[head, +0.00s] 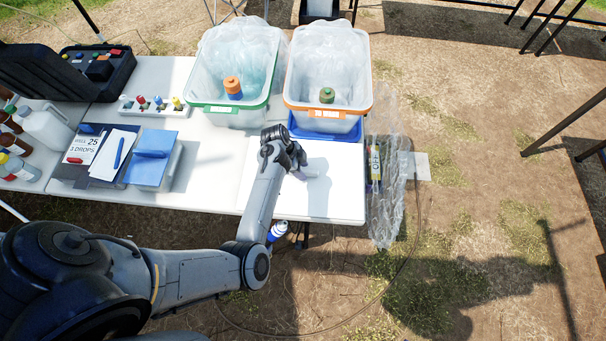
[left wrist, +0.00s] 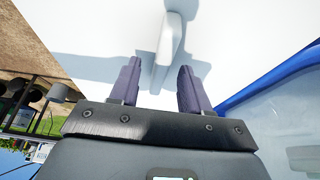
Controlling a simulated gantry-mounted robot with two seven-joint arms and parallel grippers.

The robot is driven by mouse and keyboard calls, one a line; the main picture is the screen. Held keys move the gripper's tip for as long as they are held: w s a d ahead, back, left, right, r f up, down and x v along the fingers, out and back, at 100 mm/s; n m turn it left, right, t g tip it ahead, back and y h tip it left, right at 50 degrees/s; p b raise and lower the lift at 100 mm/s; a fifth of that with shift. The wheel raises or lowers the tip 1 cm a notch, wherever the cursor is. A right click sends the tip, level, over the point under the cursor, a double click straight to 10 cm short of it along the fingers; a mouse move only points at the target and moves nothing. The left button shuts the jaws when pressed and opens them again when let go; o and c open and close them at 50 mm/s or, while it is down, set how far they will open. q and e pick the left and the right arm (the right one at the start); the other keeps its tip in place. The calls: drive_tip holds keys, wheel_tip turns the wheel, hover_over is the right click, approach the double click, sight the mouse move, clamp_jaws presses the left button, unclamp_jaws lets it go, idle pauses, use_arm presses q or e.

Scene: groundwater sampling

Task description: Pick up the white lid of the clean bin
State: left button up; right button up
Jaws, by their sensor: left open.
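The white lid (head: 338,192) lies flat at the right end of the white table, in front of the orange-rimmed bin. It fills the upper left wrist view (left wrist: 105,25), where a raised white handle (left wrist: 172,42) stands on it. My left gripper (head: 303,167) is over the lid, partly hiding it. In the left wrist view its dark fingers (left wrist: 160,68) are open, one on each side of the handle's near end. I cannot tell whether they touch it. My right gripper is not in view.
The orange-rimmed bin (head: 326,110) stands on a blue tray (head: 350,130) behind the lid. A green-rimmed bin (head: 225,107) is to its left. A blue box (head: 152,157) and clipboard lie left. A clear plastic bag (head: 385,215) hangs at the table's right edge.

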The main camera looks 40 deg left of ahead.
use_arm(q)
drive_tip(key=shift+f, duration=0.25)
idle(0.6)
clamp_jaws()
